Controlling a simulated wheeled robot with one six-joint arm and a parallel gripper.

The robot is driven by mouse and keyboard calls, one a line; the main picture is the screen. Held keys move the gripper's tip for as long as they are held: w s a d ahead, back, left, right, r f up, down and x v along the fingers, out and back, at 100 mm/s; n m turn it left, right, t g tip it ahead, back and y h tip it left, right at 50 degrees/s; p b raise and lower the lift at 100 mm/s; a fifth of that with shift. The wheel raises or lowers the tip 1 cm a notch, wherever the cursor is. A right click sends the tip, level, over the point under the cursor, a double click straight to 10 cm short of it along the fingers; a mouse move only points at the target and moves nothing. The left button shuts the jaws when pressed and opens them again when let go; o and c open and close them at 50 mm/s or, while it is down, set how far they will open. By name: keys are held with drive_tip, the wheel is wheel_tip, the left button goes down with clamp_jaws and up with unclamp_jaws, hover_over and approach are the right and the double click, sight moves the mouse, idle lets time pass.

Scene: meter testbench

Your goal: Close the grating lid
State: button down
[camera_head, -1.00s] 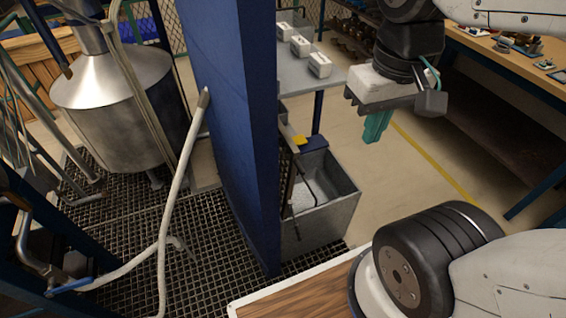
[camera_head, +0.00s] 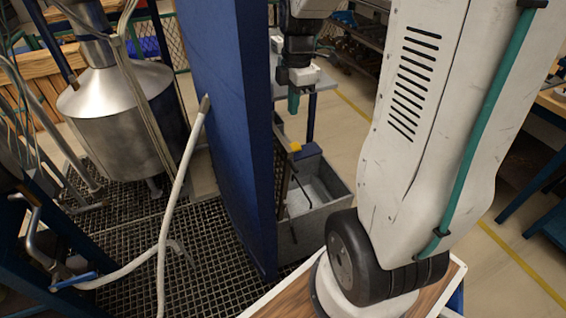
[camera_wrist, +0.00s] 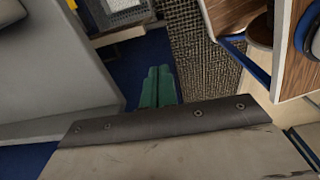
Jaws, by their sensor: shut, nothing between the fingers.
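The grating lid (camera_head: 284,170) looks like a dark, narrow panel standing steeply upright beside the blue pillar, partly hidden by it. A yellow piece (camera_head: 295,147) shows near its upper part. The grey metal bin (camera_head: 312,229) is open at the top, with the lid at its left side. My gripper (camera_head: 293,104) has green fingers, pointing down above and behind the bin, apart from the lid. In the wrist view its green fingers (camera_wrist: 158,84) lie together with nothing between them. I cannot clearly tell the lid in that view.
The tall blue pillar (camera_head: 232,130) stands close left of the bin. A grey table (camera_head: 325,78) is behind my gripper. Floor with a yellow line (camera_head: 520,262) is open at the right.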

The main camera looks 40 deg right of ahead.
sight(289, 162)
drive_tip(key=f, duration=1.3)
drive_tip(key=a+f, duration=0.1)
drive_tip(key=f, duration=0.6)
